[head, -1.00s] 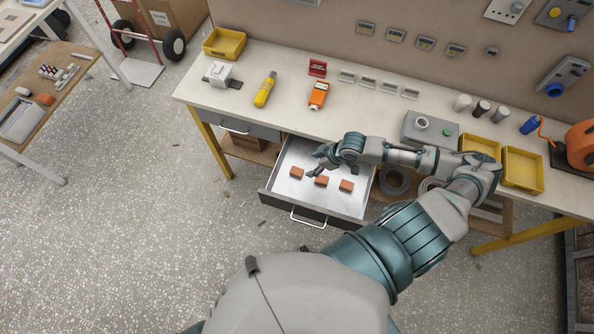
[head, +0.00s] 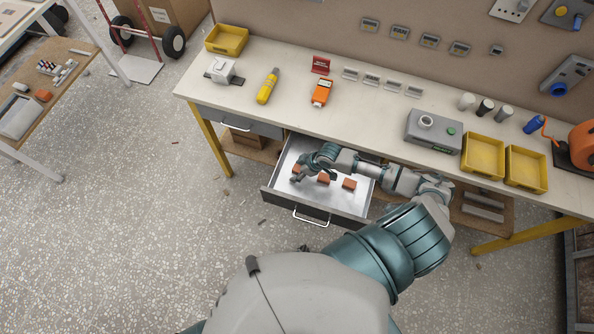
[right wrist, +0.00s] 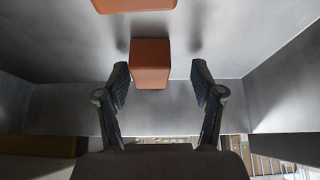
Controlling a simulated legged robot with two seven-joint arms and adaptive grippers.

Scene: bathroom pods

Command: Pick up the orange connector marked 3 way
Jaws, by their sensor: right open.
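Three small orange-brown blocks lie in a row in the open metal drawer: a left one (head: 296,168), a middle one (head: 323,179) and a right one (head: 349,184). No marking is readable on any, so I cannot tell which says 3 way. My right gripper (head: 312,174) is open, low over the drawer by the left and middle blocks. In the right wrist view its fingers (right wrist: 160,70) stand apart, with one block (right wrist: 151,63) ahead between the tips and no clear contact. Part of another block (right wrist: 135,4) shows at the top edge. My left gripper is out of view.
The drawer (head: 273,196) has raised walls and hangs open under the workbench (head: 300,113). On the bench stand an orange device (head: 321,92), a yellow tool (head: 267,86), a grey box (head: 433,131) and yellow trays (head: 483,156).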

